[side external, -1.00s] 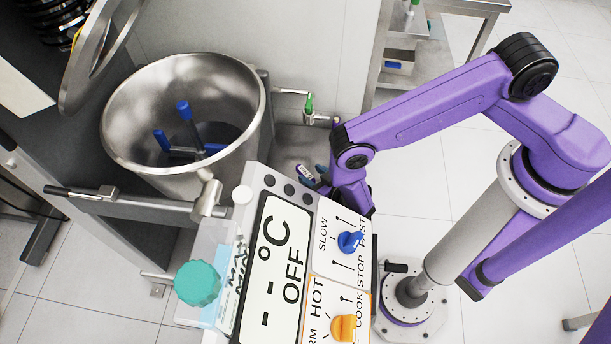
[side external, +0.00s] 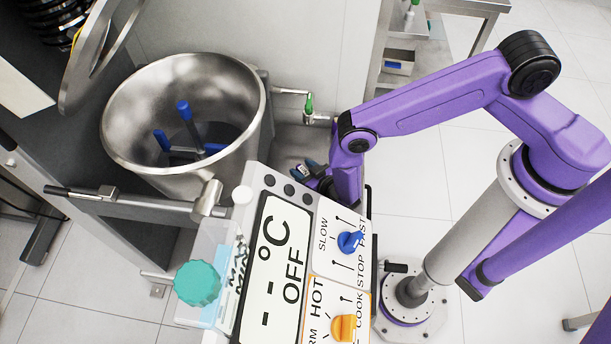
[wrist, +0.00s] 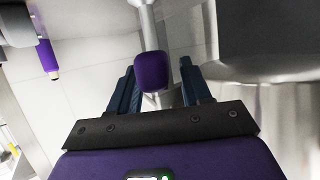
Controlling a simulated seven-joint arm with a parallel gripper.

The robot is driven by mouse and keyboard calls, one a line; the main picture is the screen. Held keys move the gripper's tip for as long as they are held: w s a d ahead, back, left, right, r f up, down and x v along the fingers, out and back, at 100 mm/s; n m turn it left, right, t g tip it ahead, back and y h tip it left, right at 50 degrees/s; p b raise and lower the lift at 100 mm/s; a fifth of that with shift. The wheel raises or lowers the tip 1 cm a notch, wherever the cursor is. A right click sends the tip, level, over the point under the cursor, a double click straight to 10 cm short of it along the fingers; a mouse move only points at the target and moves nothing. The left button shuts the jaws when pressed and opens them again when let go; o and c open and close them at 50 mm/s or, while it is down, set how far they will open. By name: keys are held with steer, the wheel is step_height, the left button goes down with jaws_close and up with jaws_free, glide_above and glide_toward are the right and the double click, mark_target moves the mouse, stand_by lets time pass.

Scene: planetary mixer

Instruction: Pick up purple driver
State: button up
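A purple rounded block (wrist: 150,72) shows in the wrist view at the end of a pale metal rod, between my gripper's fingers. It looks like a handle; I cannot tell for sure that it is the purple driver. My gripper (wrist: 157,68) is open, one dark blue finger on each side of the block, with gaps visible and no clear contact. In the side view my gripper (side external: 310,171) is low behind the control panel, right of the steel bowl, and the block cannot be made out there.
The steel mixing bowl (side external: 128,110) holds a blue-tipped paddle (side external: 186,115). A pipe with a green-handled valve (side external: 309,104) is above my gripper. The control panel (side external: 265,275) with a blue knob (side external: 350,241) stands in front. Open floor lies to the right.

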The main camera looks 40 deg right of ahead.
jaws_close()
steer(key=shift+r, duration=0.2)
